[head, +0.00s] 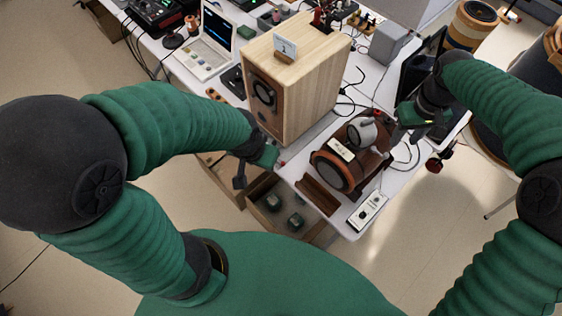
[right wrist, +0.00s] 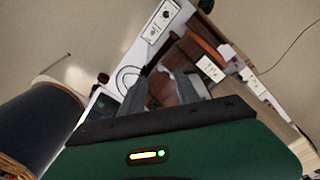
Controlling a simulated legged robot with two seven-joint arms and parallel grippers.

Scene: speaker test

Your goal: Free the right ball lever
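A dark red ball (head: 434,163), likely the right ball lever's knob, shows at the table's right edge; what holds it is not clear. It seems to show in the right wrist view (right wrist: 103,78), left of the fingers. My right gripper (head: 408,117) is beside the small brown wooden speaker (head: 333,170), above and left of the ball and apart from it. In the right wrist view its two grey fingers (right wrist: 168,88) stand apart, with nothing clearly gripped. My left gripper (head: 256,168) is at the table's front edge, near a small red knob (head: 281,162); its fingers are partly hidden.
A large pale wooden speaker box (head: 300,75) stands mid-table, left of the small speaker. A white switch panel (head: 367,211) lies at the front corner. An open box (head: 270,220) with several items stands below the front edge.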

